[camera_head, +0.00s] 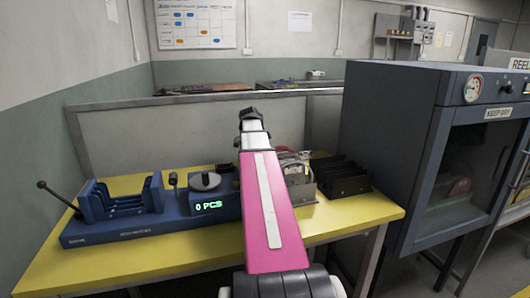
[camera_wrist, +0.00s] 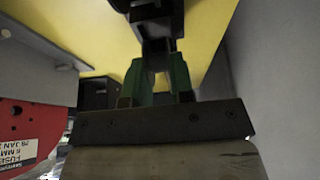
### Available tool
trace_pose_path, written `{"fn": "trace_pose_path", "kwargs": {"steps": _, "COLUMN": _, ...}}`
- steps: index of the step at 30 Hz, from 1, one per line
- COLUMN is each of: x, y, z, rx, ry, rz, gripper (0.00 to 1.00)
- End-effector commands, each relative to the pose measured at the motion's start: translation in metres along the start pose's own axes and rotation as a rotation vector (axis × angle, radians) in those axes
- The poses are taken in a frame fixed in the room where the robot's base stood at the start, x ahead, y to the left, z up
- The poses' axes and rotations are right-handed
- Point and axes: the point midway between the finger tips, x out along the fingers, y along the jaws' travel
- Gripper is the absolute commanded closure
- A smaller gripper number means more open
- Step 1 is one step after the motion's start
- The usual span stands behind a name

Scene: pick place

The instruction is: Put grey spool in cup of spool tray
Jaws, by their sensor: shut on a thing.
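In the wrist view, my gripper (camera_wrist: 160,72) has green fingers closed around a dark piece (camera_wrist: 155,28) between their tips. It is too dark to tell whether this is the grey spool. In the head view my pink arm hides the gripper and whatever it holds. A round grey piece (camera_head: 205,182) sits on the blue unit with the "0 PCS" display, left of the arm. I cannot tell whether it is a spool or part of the unit. I cannot clearly make out the spool tray or its cup.
A yellow table (camera_head: 150,276) carries a blue lever fixture (camera_head: 122,204) at left. A black slotted rack (camera_head: 340,178) and a metal holder (camera_head: 299,180) stand right of the arm. A dark cabinet (camera_head: 400,140) bounds the right. A red labelled reel (camera_wrist: 18,128) shows in the wrist view.

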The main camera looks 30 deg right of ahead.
Motion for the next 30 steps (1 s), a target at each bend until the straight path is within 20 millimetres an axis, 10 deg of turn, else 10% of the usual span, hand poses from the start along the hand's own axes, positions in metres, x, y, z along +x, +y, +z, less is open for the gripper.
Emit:
{"fn": "trace_pose_path", "kwargs": {"steps": 26, "x": 0.013, "y": 0.000, "z": 0.005, "rx": 0.000, "ry": 0.000, "rz": 0.000, "gripper": 1.00}}
{"fn": "trace_pose_path", "kwargs": {"steps": 27, "x": 0.013, "y": 0.000, "z": 0.005, "rx": 0.000, "ry": 0.000, "rz": 0.000, "gripper": 0.68}}
{"fn": "trace_pose_path", "kwargs": {"steps": 30, "x": 0.013, "y": 0.000, "z": 0.005, "rx": 0.000, "ry": 0.000, "rz": 0.000, "gripper": 0.48}}
